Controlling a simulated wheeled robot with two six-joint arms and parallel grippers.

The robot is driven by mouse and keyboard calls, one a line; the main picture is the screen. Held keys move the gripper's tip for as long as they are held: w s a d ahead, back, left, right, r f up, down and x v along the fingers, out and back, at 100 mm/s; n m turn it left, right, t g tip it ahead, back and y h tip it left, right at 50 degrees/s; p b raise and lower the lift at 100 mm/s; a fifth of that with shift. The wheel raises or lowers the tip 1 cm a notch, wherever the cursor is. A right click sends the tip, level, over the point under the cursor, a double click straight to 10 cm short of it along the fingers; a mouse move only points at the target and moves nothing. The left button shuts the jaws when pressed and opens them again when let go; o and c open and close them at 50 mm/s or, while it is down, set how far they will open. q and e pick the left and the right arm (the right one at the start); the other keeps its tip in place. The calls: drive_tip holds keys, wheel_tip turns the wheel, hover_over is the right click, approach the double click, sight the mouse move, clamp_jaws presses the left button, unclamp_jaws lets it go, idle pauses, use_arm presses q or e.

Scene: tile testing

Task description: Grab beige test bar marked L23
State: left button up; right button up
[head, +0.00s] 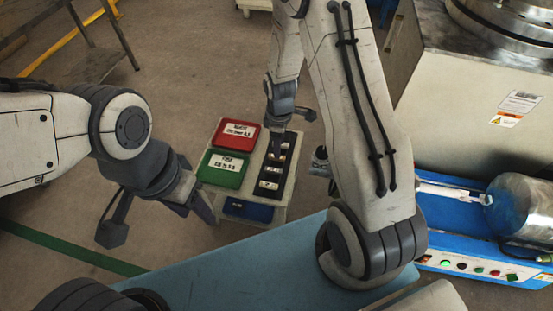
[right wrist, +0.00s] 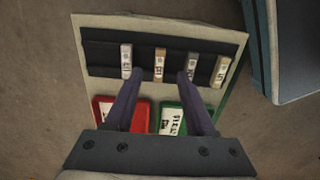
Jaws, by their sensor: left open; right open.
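A black rack (right wrist: 142,50) holds several short bars in a row. In the right wrist view they are a whitish bar (right wrist: 126,60), a tan-beige bar (right wrist: 160,63), a grey bar (right wrist: 192,65) and a cream bar (right wrist: 220,71). Their marks are too small to read, so I cannot tell which is L23. My right gripper (right wrist: 158,76) is open and empty above the rack, the tan-beige bar showing between its fingertips. In the head view my right gripper (head: 280,143) hides part of the rack's far end. My left gripper (head: 156,216) is open and empty, left of the stand.
A red box (head: 236,133) and a green box (head: 223,168) with labels sit beside the rack on the pale stand (head: 288,198). A blue bin (head: 248,210) is lower down. A blue machine (head: 465,230) stands at right.

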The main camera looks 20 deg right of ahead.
wheel_tip(320, 180, down, 5)
drive_tip(key=b, duration=0.2)
drive_tip(key=shift+w+a+f+b, duration=0.1)
drive_tip(key=shift+a+b, duration=0.05)
drive_tip(key=shift+b, duration=0.15)
clamp_jaws()
